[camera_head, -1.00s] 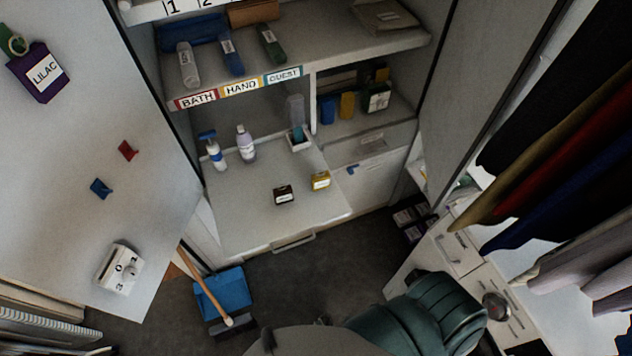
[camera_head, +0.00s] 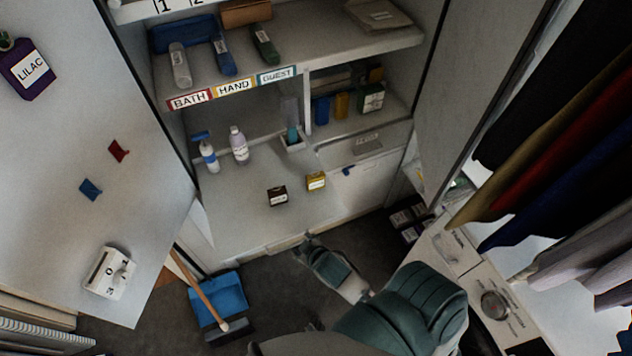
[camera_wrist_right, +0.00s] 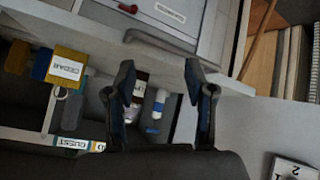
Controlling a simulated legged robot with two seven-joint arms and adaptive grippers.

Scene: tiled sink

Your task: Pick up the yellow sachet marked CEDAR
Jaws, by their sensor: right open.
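The yellow sachet (camera_head: 316,181) with a white label stands on the white counter, right of a dark brown sachet (camera_head: 277,195). In the right wrist view the yellow sachet (camera_wrist_right: 68,68) reads CEDAR and lies left of the fingers. My right gripper (camera_head: 308,243) is at the counter's front edge, short of both sachets. Its open fingers (camera_wrist_right: 159,76) show in the right wrist view with nothing held. The dark brown sachet (camera_wrist_right: 141,84) appears beyond and between them. My left gripper is not in view.
A pump bottle (camera_head: 209,156) and a pale bottle (camera_head: 239,146) stand at the counter's back left. A small holder (camera_head: 293,143) is behind the yellow sachet. The cubby at right holds a blue item (camera_head: 321,110) and a dark green box (camera_head: 371,98). The counter's front is clear.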

